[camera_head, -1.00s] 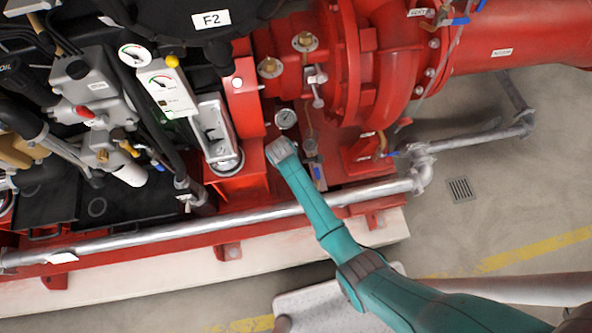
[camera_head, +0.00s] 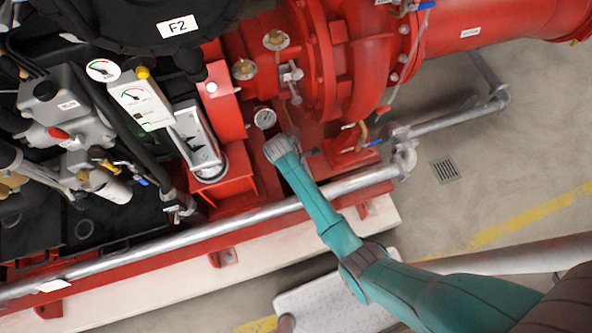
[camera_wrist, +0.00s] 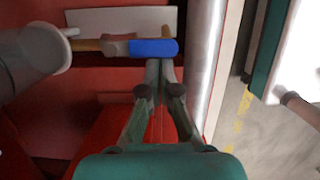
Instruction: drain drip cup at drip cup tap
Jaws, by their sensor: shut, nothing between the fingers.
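In the wrist view, my gripper (camera_wrist: 160,68) has its fingers brought together and holds nothing. The drip cup tap has a blue handle (camera_wrist: 153,48) lying across the picture just beyond the fingertips. I cannot tell whether the tips touch it. The tap's brass body (camera_wrist: 90,45) runs left from the handle to the grey, rounded drip cup (camera_wrist: 35,55), which is cut off by the left edge. In the head view, my arm's end covers the fingers and the tap.
A white plate (camera_wrist: 120,20) is behind the tap. A silver pipe (camera_wrist: 207,70) passes close on the right. In the head view, a round gauge (camera_head: 265,118) sits near my wrist, and another blue lever (camera_head: 372,143) is to the right. Open floor lies right of the red base.

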